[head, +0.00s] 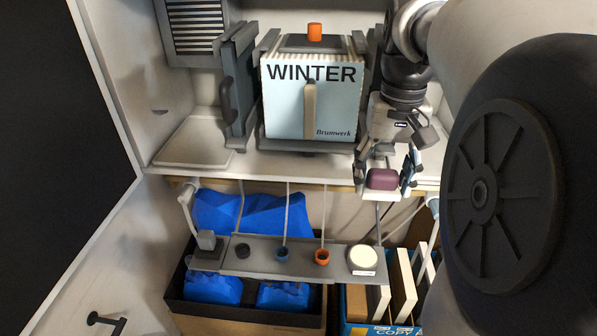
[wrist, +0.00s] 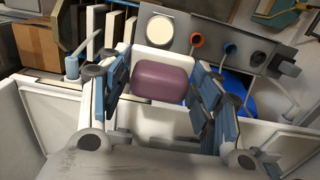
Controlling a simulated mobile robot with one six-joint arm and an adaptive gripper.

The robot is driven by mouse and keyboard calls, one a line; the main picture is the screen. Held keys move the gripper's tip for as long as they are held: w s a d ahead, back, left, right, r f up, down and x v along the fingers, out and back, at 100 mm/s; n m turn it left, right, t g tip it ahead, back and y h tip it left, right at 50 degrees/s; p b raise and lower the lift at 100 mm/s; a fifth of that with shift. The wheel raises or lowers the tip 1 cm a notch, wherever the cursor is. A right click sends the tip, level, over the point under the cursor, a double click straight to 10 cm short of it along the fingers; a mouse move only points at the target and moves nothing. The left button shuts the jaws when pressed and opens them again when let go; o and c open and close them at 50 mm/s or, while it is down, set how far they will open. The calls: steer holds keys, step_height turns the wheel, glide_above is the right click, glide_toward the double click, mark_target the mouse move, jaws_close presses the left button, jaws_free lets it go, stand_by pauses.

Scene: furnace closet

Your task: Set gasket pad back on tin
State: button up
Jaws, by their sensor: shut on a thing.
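My gripper (head: 384,178) is shut on a purple, rounded block, which I take for the gasket pad (head: 382,179). It holds the pad in the air in front of the shelf edge. In the wrist view the pad (wrist: 161,82) sits between the two blue-padded fingers. The round tin (head: 363,260) with a cream top and a small label stands at the right end of a grey ledge, below and apart from the pad. Its top also shows in the wrist view (wrist: 159,27), beyond the pad. Nothing lies on the top.
A box marked WINTER (head: 310,100) stands on the white shelf above. Upright boards and a box (head: 385,328) are below right.

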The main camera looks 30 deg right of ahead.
glide_toward(364, 256)
step_height(364, 256, down, 5)
steer(key=shift+f+b, duration=0.1)
steer(key=shift+b, duration=0.35)
steer(key=shift+f, duration=0.35)
steer(key=o, duration=1.2)
steer(key=shift+f, duration=0.1)
steer(key=shift+c, duration=0.2)
steer(key=shift+o, duration=0.2)
step_height(364, 256, up, 12)
steer(key=shift+r, duration=0.2)
